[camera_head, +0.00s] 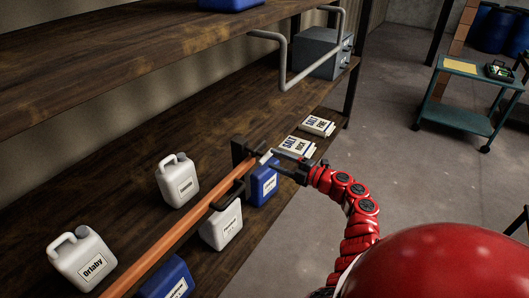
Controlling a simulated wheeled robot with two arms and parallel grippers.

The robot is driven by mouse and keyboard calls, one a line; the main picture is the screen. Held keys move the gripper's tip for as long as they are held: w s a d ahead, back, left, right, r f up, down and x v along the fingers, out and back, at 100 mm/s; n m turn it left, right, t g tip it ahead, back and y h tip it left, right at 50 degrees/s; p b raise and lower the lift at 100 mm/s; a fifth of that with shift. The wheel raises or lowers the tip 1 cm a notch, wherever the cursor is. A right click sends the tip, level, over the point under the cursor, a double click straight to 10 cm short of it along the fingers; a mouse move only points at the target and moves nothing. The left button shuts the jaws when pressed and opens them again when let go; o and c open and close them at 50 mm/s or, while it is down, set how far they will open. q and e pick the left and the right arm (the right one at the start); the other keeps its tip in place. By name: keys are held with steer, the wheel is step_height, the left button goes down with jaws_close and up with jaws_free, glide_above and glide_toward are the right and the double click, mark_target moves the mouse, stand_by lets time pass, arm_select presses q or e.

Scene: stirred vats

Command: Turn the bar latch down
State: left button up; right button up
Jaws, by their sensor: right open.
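The bar latch (183,223) is a long orange bar that runs diagonally from the bottom left edge up to a black bracket (237,156) in front of the wooden shelf. A short pale end (264,157) shows just past the bracket. My right gripper (276,160) is open close to this pale end, with its fingers pointing left toward it. I cannot tell whether the fingers touch it. My left gripper is not in view.
White jugs (178,180) and blue jugs (263,184) stand on the lower wooden shelf (130,155), around the bar. Salt packs (297,147) lie behind my gripper. A green cart (460,118) stands at right on open floor.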

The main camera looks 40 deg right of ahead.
mark_target(265, 155)
steer(key=x, duration=0.5)
steer(key=shift+w+p, duration=0.1)
steer(key=shift+p, duration=0.25)
